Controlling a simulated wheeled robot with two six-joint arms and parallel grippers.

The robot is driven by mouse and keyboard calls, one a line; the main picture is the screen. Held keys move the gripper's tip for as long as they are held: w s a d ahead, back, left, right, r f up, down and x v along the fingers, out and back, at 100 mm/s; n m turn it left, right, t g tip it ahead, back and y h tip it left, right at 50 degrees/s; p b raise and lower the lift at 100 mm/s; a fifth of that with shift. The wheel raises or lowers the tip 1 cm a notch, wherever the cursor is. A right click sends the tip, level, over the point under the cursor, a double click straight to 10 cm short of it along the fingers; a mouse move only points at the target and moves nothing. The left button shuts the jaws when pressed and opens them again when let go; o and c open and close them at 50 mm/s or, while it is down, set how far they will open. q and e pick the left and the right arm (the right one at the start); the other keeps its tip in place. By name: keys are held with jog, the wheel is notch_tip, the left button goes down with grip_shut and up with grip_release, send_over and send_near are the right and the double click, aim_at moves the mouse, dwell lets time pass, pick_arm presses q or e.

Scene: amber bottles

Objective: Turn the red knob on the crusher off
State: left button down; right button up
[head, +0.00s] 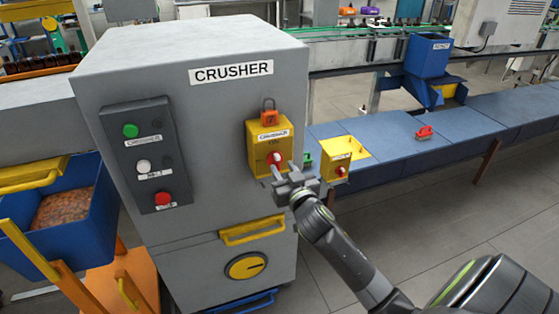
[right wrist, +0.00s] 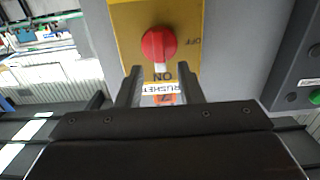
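The crusher (head: 200,75) is a grey cabinet with a "CRUSHER" label. A yellow switch box (head: 259,135) on its front carries a red knob (head: 275,158) with a white pointer mark. In the right wrist view, the red knob (right wrist: 159,45) appears upside down, its white mark at the word ON; OFF is printed to the side. My right gripper (head: 283,170) is just in front of the knob. In the right wrist view its two fingers (right wrist: 158,73) are apart and empty, with the knob beyond their tips; contact cannot be told. My left gripper is not in view.
An orange padlock (head: 268,117) hangs above the knob. A second yellow box (head: 337,165) with a red knob stands to the right. A button panel (head: 144,155) is on the left of the crusher front; a yellow handle (head: 252,230) sticks out below.

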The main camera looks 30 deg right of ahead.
aim_at(278, 161)
jog(key=shift+x, duration=1.9)
grip_shut()
